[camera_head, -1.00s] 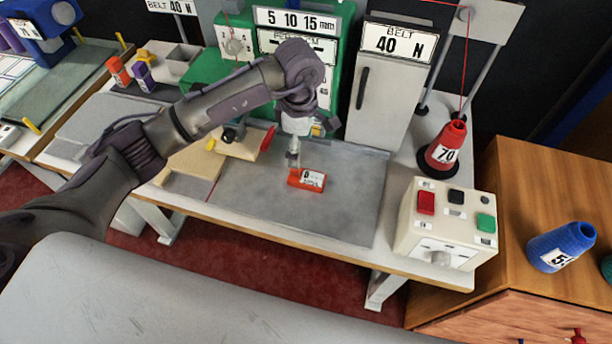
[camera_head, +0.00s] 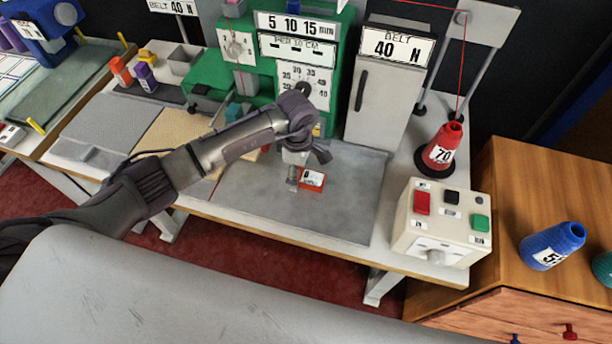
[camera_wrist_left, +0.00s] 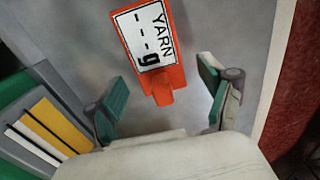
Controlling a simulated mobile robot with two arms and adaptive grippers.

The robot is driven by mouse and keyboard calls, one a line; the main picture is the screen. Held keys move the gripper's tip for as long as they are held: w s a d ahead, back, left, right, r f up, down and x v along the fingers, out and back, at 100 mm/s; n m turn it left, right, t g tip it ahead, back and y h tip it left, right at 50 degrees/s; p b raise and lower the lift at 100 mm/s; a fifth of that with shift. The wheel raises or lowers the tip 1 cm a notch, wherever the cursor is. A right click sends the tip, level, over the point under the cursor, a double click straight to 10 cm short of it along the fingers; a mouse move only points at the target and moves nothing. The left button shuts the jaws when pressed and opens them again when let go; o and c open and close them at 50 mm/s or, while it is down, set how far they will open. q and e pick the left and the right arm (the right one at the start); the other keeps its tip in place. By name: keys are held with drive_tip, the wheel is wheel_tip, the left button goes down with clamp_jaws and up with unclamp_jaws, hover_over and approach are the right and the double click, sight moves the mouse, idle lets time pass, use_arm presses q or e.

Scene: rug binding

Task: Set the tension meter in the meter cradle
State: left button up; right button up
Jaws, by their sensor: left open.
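The tension meter (camera_head: 313,180) is a small orange device with a white label. It lies on the grey work surface, its left end hidden by my gripper in the head view. In the left wrist view the tension meter (camera_wrist_left: 152,45) shows its "YARN --- g" face, with an orange stub towards me. My left gripper (camera_head: 292,184) is open just above and beside it. Its green-padded fingers stand either side of the stub end, apart from it. I cannot make out the meter cradle for certain. My right gripper is not in view.
A green machine (camera_head: 256,58) and a grey "BELT 40 N" cabinet (camera_head: 385,95) stand behind. A red yarn cone (camera_head: 442,146) and a beige button box (camera_head: 440,225) are to the right. The grey mat (camera_head: 335,220) around the meter is largely clear.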

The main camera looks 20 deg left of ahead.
use_arm(q)
drive_tip(key=c, duration=1.2)
drive_tip(key=shift+c, duration=0.6)
drive_tip(key=shift+r, duration=0.15)
